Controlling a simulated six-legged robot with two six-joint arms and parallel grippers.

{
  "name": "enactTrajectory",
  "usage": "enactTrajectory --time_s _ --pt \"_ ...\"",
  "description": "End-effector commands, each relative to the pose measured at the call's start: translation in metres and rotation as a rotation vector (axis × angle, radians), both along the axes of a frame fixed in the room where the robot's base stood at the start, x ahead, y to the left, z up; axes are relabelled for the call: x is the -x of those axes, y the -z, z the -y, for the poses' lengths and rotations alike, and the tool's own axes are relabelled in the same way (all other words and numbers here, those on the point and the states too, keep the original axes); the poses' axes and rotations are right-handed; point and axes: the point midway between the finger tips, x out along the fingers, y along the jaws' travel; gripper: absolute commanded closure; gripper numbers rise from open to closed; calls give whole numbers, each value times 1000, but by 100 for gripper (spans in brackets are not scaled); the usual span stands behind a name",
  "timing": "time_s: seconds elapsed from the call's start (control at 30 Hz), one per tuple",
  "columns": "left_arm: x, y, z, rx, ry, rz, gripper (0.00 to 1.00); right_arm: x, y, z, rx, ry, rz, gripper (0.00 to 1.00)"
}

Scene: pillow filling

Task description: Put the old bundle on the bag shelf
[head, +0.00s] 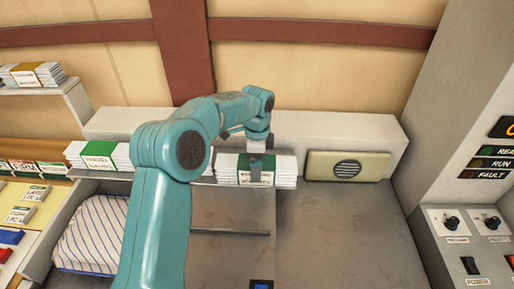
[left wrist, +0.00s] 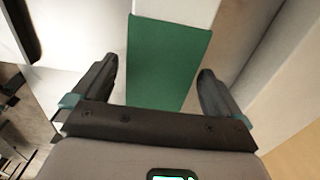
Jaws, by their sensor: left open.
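In the left wrist view the green band (left wrist: 168,60) lies between the two open fingers (left wrist: 157,72), with a gap visible on each side. Another green-banded bundle (head: 98,154) lies to the left, partly behind my arm. A bundle with a gold band (head: 34,75) sits on a small upper shelf (head: 62,95) at far left. Which one is the old bundle cannot be read. My right gripper is not in view.
A beige panel with a round grille (head: 348,167) is right of the bundle. A striped pillow (head: 92,236) lies at lower left, beside a board of labels (head: 22,212). A control cabinet (head: 478,222) stands at right. The worktop (head: 335,240) before it is clear.

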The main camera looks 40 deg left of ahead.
Motion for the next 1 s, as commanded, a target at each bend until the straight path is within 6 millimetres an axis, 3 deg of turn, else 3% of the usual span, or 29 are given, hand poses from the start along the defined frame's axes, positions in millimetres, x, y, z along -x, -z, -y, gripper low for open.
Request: enactTrajectory --time_s 0.2,0.4,1.0 --pt "-2 -53 0 0 1 6 0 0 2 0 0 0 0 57" --pt "-1 -82 0 0 0 2 0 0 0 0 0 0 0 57" --pt "0 -88 0 0 0 0 0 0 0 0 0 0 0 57"
